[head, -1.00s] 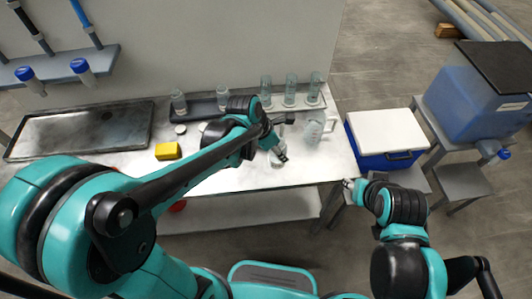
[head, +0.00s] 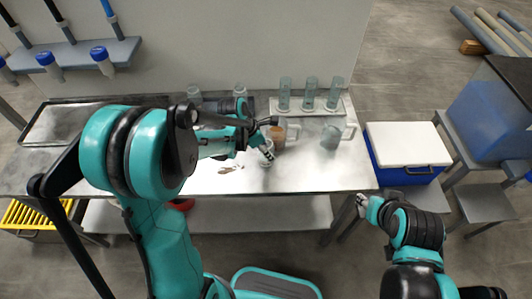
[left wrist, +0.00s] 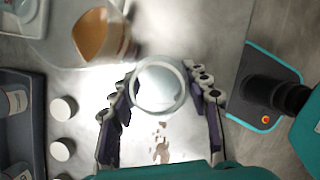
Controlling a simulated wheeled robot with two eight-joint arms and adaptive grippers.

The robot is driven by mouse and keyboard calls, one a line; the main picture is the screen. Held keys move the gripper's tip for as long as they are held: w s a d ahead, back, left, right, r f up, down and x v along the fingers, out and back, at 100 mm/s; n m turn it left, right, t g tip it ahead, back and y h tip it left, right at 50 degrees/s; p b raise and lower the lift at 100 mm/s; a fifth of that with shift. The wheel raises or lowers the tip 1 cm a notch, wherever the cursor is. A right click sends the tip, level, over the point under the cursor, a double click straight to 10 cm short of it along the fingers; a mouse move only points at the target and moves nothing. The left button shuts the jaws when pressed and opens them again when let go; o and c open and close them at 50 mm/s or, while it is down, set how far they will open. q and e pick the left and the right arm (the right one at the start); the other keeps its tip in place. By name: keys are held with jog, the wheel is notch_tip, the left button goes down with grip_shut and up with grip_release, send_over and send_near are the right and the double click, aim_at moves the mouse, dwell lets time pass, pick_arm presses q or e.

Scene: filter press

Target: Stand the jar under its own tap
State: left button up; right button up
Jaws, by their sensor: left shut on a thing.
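My left gripper (head: 267,153) is shut on a small clear jar (head: 266,160) over the front half of the metal table. In the left wrist view the round mouth of the jar (left wrist: 160,86) shows between the two fingers, seen from above. I cannot tell whether the jar touches the table. Blue-topped fittings (head: 46,58) (head: 99,54), possibly taps, sit along the grey wall shelf (head: 75,52) at upper left. Another blue fitting (head: 529,176) shows at the right edge below the blue tank (head: 488,115). My right gripper (head: 358,204) hangs at the table's front right; its fingers are too small to read.
A jug of brown liquid (head: 277,136) stands just behind the jar, with a clear jug (head: 331,136) right of it. Brown crumbs (left wrist: 161,150) lie nearby. Tall cylinders (head: 309,93) stand behind. A blue cooler (head: 405,150) is at the right. The table's front right is clear.

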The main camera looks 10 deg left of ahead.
pick_arm(q)
jog(key=shift+f, duration=0.6)
jog(key=shift+f, duration=0.15)
jog(key=o, duration=1.1)
jog(key=shift+o, duration=0.2)
